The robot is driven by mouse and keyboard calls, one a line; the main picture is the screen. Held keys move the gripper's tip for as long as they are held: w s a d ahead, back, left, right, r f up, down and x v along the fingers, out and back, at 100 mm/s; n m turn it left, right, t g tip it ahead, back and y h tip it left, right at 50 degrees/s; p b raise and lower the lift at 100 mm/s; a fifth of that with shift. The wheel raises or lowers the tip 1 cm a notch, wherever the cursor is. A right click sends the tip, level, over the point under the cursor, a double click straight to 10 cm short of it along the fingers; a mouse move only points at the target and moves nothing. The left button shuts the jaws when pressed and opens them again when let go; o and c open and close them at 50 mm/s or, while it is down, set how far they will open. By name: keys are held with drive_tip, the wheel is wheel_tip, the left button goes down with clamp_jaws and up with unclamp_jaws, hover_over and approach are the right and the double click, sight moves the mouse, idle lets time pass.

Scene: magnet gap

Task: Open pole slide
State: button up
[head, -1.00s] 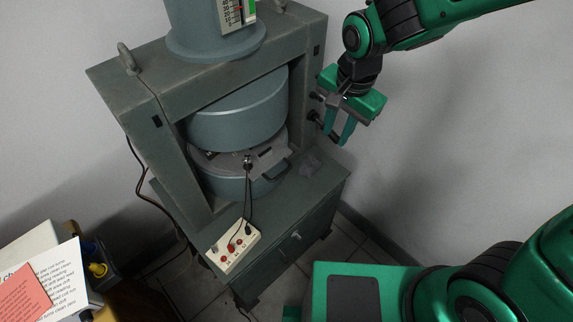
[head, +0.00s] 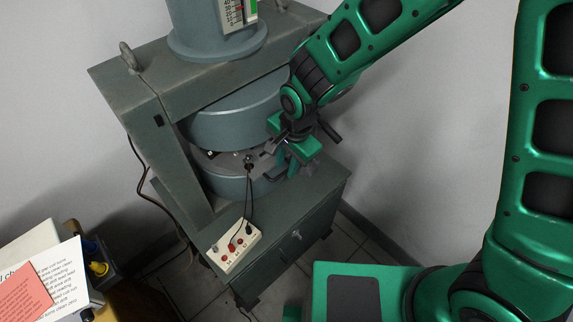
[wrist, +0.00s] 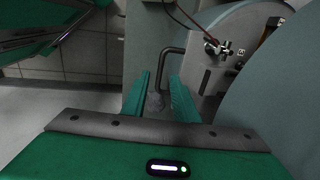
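The pole slide is a grey flat plate (wrist: 205,72) between the two large round pole pieces. Its dark U-shaped handle (wrist: 164,66) juts out toward my gripper in the wrist view. My gripper (wrist: 160,80) is open, with one green finger on each side of the handle's near end. I cannot tell whether either finger touches it.
The upper pole piece (head: 235,122) and the heavy grey frame (head: 180,160) stand close by. A small probe (head: 249,160) sits at the plate, its leads running to a cream box (head: 234,246) on the bench top. A small grey lump (wrist: 155,103) lies below the gripper.

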drive_tip(key=shift+w+a+f, duration=0.1)
drive_tip(key=shift+f, duration=0.75)
clamp_jaws()
idle(0.9)
